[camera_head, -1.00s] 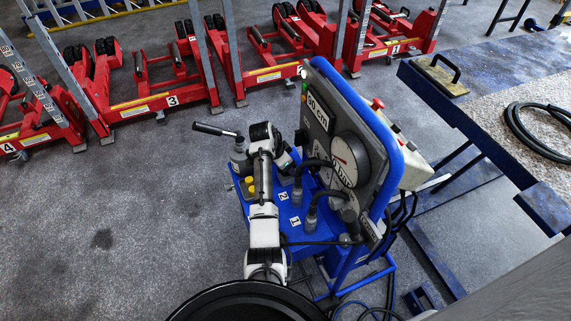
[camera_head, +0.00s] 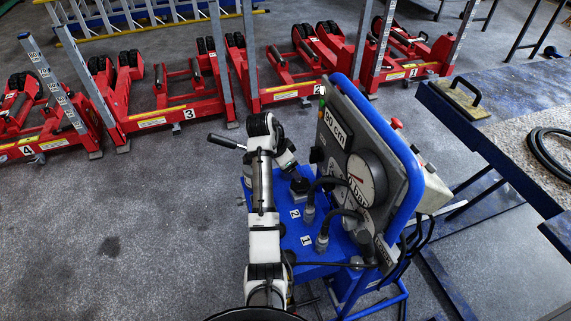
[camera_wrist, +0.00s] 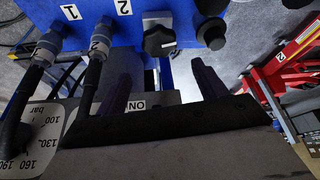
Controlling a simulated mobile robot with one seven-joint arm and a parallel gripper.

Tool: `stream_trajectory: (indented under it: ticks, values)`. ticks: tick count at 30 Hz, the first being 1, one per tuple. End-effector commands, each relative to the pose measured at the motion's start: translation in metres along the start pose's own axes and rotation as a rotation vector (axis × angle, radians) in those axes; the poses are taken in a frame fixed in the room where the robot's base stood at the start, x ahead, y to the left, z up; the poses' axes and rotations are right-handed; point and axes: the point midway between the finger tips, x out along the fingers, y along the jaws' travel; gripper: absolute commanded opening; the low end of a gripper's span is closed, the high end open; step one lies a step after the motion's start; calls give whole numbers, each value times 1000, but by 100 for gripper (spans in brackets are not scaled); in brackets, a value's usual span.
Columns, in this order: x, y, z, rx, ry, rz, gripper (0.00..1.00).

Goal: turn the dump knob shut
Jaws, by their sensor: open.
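A black star-shaped knob (camera_wrist: 160,41) on a silver block, which I take for the dump knob, shows upper middle in the wrist view. It stands on the blue deck of the jack's control stand, right of the label 2. My gripper (camera_wrist: 160,70) is open, with its two dark fingers apart and nothing between them. In that picture the knob lies just above and between the fingertips. I cannot tell its turn position. In the head view my gripper (camera_head: 298,184) is over the deck (camera_head: 315,252), left of the gauge panel, and the knob is hidden there.
Two hoses with grey fittings (camera_wrist: 98,48) stand left of the knob. A round black knob (camera_wrist: 211,34) is close on its right. The panel with the gauge (camera_head: 366,180) rises beside my gripper. Red lifting columns (camera_head: 180,105) stand behind, and a workbench (camera_head: 500,125) is at right.

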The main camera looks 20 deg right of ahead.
Motion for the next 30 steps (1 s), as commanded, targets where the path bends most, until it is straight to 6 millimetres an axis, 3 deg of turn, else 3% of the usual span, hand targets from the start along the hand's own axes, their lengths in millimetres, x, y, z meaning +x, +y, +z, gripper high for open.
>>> stream_trajectory:
  ticks: [6,16,20,22,26,29,30]
  values:
    - [-26,0,0,0,1,-1,71]
    - [-31,0,0,0,0,1,71]
    - [-35,-6,2,-17,13,-23,83]
    - [-46,-22,8,-63,50,-92,83]
    - [-102,-82,38,-237,197,-369,83]
    - [-182,-132,84,-410,357,-675,83]
    - [-219,-145,106,-473,425,-802,83]
